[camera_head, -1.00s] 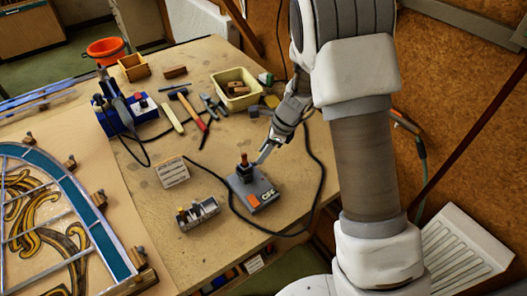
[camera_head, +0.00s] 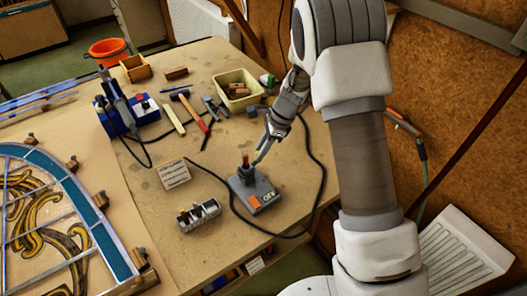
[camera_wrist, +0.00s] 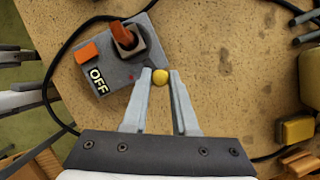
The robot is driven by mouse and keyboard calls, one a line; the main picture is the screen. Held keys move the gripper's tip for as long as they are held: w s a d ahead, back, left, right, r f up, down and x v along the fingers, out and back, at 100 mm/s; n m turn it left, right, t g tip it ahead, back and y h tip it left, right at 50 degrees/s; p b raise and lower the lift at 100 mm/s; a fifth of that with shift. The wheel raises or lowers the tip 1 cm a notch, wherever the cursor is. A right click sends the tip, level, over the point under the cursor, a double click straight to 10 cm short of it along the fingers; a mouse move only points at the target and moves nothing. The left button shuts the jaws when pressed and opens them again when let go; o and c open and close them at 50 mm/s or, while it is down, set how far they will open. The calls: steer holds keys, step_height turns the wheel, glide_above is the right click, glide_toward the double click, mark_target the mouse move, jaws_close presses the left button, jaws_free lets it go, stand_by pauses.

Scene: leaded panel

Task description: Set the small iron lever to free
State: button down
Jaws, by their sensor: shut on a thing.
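A grey switch box (camera_head: 254,191) stands on the bench, with a dark socket and a short upright orange-red handle (camera_head: 244,162). In the wrist view the box (camera_wrist: 112,70) shows an "OFF" label (camera_wrist: 98,79), an orange block (camera_wrist: 87,53) and the handle (camera_wrist: 122,33). My gripper (camera_head: 258,161) is at the box's far right edge. In the wrist view its fingertips (camera_wrist: 160,76) are closed on a small yellow knob (camera_wrist: 160,77) beside the box's edge. The knob's stem is hidden, so I cannot tell whether it is the iron lever. I see no "free" marking.
A black cable (camera_head: 322,172) loops around the box. A small metal holder (camera_head: 199,214) and a written card (camera_head: 173,173) stand to its left. Hand tools and a cream tub (camera_head: 237,88) lie behind. A leaded panel (camera_head: 62,217) fills the left.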

steer(key=w+a+n+g+h, duration=0.1)
steer(key=a+n+g+h, duration=0.1)
steer(key=a+n, duration=0.4)
steer(key=shift+w+n+g+h+b, duration=0.3)
steer(key=shift+n+g, duration=0.5)
steer(key=shift+n, duration=2.1)
steer(key=shift+s+a, duration=0.15)
steer(key=c, duration=0.7)
jaws_free()
steer(key=v, duration=1.7)
steer(key=shift+a+r, duration=0.1)
steer(key=shift+r, duration=0.2)
steer(key=shift+r, duration=0.1)
